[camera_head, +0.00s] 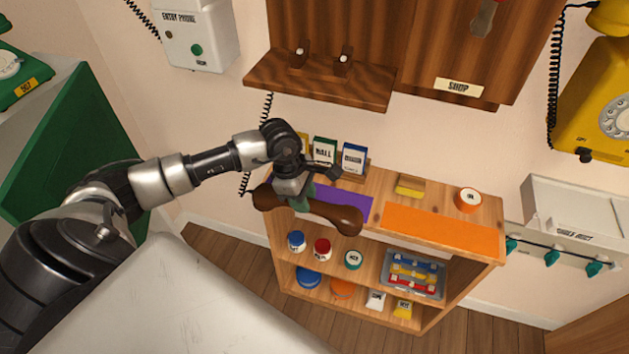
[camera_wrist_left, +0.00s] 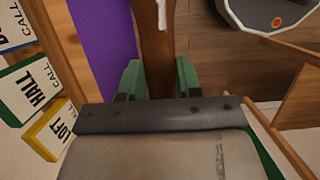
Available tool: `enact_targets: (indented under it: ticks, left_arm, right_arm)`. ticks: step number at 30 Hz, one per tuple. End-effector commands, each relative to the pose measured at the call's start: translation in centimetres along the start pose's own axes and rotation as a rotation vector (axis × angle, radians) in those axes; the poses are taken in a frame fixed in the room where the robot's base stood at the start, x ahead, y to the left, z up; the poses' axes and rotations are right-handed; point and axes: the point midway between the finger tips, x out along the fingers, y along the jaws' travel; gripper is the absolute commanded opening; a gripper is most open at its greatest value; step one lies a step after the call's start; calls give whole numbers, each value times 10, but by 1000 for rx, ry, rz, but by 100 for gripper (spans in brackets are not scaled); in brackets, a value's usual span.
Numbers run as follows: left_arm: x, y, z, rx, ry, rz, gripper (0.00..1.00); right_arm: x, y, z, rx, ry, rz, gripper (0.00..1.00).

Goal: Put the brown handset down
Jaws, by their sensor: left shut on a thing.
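The brown handset (camera_head: 322,213) is held in the air by my left gripper (camera_head: 298,194), in front of the upper left part of the wooden shelf unit. In the head view it lies roughly level, slanting down to the right. The left wrist view shows the handset (camera_wrist_left: 154,50) between the two green fingers of my left gripper (camera_wrist_left: 158,80). The wooden wall phone (camera_head: 390,45) hangs above with a ledge (camera_head: 320,82) and two small dark pegs. A purple mat (camera_head: 345,203) lies on the shelf top behind the handset. My right gripper is not in view.
An orange mat (camera_head: 440,229) lies bare on the right of the shelf top. A yellow block (camera_head: 410,186) and an orange round container (camera_head: 468,200) stand behind it. Labelled cards (camera_head: 354,158) stand at the back left. A yellow phone (camera_head: 600,100) hangs at right.

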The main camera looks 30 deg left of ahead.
Motion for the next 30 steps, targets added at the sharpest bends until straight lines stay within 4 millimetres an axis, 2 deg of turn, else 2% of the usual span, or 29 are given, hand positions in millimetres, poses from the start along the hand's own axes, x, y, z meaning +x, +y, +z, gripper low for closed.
enact_targets:
  ticks: [1,3,10,16,19,30]
  left_arm:
    - [2,13,1,-2,-4,5,0]
    - [1,26,1,-1,-3,3,0]
    - [0,46,0,0,-1,2,0]
    - [1,77,1,0,-3,3,0]
    - [13,75,-4,0,0,-1,0]
    - [16,75,-5,1,1,1,0]
  right_arm:
    - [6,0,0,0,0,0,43]
    - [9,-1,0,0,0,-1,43]
    - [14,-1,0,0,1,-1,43]
    - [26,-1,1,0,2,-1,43]
    - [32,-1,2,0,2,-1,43]
    - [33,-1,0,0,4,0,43]
